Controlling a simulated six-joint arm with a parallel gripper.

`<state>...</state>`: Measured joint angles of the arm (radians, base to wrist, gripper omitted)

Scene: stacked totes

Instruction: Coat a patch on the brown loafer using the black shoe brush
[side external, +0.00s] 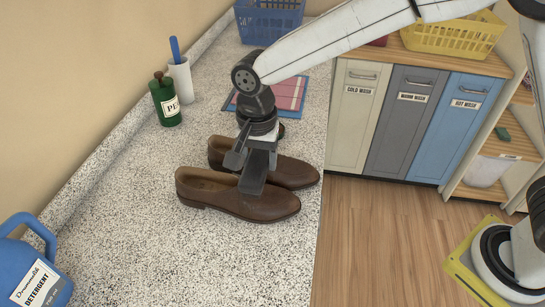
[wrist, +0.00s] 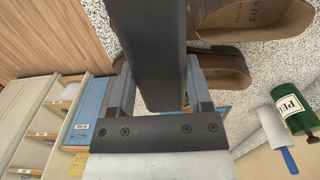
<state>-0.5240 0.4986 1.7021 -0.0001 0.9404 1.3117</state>
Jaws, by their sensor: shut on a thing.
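Two brown loafers lie side by side on the speckled counter. The near loafer (side external: 222,200) has its toe to the right; the far loafer (side external: 292,174) lies just behind it. Both show partly at the top of the wrist view, one of them at the upper right (wrist: 270,25). My gripper (side external: 252,155) is shut on the black shoe brush (side external: 253,178), which also fills the middle of the wrist view (wrist: 150,50). The brush hangs over the near loafer's middle and hides part of it. I cannot tell whether they touch.
A green bottle (side external: 167,106) and a white cup (side external: 181,82) with a blue handle stand along the wall. A checked cloth (side external: 289,93) and blue basket (side external: 268,20) lie behind. A detergent jug (side external: 35,268) is front left. The near counter (side external: 190,255) is clear.

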